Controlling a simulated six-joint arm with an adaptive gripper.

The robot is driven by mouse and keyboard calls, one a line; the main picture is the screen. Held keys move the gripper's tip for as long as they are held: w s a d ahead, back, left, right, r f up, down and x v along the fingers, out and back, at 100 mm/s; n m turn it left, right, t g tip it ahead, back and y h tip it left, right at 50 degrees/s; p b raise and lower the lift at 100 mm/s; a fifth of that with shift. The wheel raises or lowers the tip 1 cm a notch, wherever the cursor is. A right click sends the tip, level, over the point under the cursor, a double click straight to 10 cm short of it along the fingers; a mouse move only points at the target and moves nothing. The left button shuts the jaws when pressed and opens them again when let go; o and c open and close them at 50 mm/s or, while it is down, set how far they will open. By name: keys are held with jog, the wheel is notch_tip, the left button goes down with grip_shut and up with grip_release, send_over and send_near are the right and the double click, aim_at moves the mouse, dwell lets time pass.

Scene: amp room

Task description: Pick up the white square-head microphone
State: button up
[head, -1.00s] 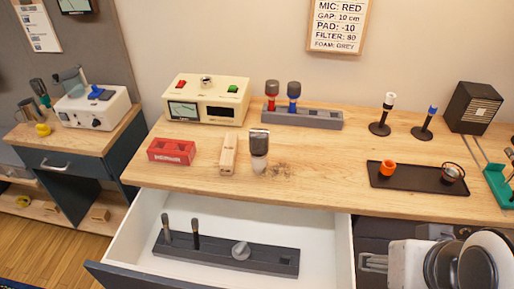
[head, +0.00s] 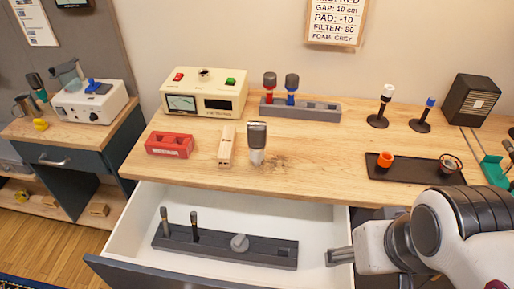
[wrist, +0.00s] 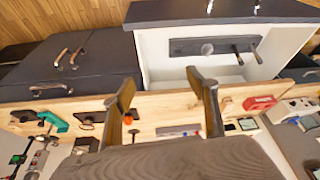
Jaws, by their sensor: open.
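The white square-head microphone (head: 257,143) stands upright on the wooden worktop near its front edge. It has a pale body and a dark grey, square mesh head. My gripper (head: 340,257) is low at the right of the open drawer in the head view, apart from the microphone and to its right. In the wrist view my gripper (wrist: 160,78) shows two spread fingers with nothing between them. I cannot make out the microphone in the wrist view; a finger may cover it.
The open drawer (head: 120,238) holds a dark rack (head: 215,249) with microphones. A wooden block (head: 227,147) and red box (head: 170,144) stand left of the microphone. A grey rack (head: 301,108) with red and blue microphones is behind. A black tray (head: 408,175) lies right.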

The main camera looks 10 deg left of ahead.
jog(key=w+a+f+n+t+y, duration=0.1)
jog(key=w+a+f, duration=0.3)
jog(key=a, duration=0.5)
jog(key=w+a+f+y, duration=0.1)
jog(key=w+a+y, duration=0.1)
jog(key=w+a, duration=0.65)
jog(key=w+a+f+n+t+y, duration=0.1)
jog(key=w+a+f, duration=0.2)
jog(key=a, duration=0.8)
jog(key=m+t+h, duration=0.3)
jog(key=t+h, duration=0.1)
jog(key=t, duration=0.3)
send_near(256, 130)
jog(key=f+x, duration=0.1)
jog(key=x, duration=0.3)
jog(key=shift+w+d+r+t, duration=0.1)
jog(key=shift+r+t, duration=0.2)
jog(key=shift+r, duration=0.1)
jog(key=shift+w, duration=0.1)
jog(key=shift+x, duration=1.1)
jog(key=shift+w+f, duration=0.1)
